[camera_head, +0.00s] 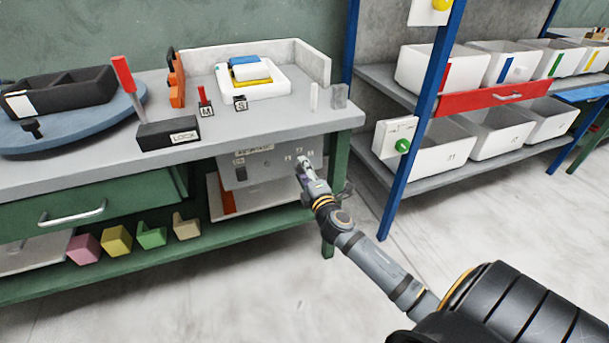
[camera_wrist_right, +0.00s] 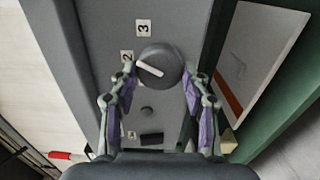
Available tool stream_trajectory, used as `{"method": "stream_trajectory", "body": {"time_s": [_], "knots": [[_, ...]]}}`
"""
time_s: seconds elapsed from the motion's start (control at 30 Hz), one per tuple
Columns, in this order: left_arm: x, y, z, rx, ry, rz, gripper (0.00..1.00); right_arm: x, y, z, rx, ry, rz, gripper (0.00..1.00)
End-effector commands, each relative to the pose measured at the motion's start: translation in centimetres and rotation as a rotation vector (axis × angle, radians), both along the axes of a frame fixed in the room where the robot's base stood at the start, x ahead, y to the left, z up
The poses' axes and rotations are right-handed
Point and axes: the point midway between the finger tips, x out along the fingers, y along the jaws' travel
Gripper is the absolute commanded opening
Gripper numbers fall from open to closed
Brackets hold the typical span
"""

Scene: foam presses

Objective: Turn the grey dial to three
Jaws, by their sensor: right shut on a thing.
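The grey dial (camera_wrist_right: 169,58) is round with a white pointer line and sits on a grey panel (camera_wrist_right: 80,20). The line slants toward the upper left in the right wrist view, nearest the "2" label (camera_wrist_right: 127,57). The "3" label (camera_wrist_right: 144,28) is just above the dial. My right gripper (camera_head: 301,163) is at the right part of the panel front, under the bench top. Its fingers are closed on both sides of the dial. In the head view the gripper hides the dial. My left gripper is not in view.
The green bench leg (camera_head: 335,180) stands close to the right of my right gripper. The grey bench top (camera_head: 260,125) is just above it. Floor in front is clear.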

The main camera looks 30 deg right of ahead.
Motion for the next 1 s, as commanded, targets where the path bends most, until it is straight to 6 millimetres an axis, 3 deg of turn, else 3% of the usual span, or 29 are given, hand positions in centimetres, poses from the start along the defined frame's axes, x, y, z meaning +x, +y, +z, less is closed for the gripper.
{"method": "stream_trajectory", "body": {"time_s": [0.5,1.0], "knots": [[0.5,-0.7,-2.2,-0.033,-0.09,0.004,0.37,0.0,0.0,-0.1,0.408,-0.098,-0.001,0.16],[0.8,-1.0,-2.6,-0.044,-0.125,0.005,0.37,0.0,-0.1,0.0,0.559,-0.133,-0.002,0.16]]}}
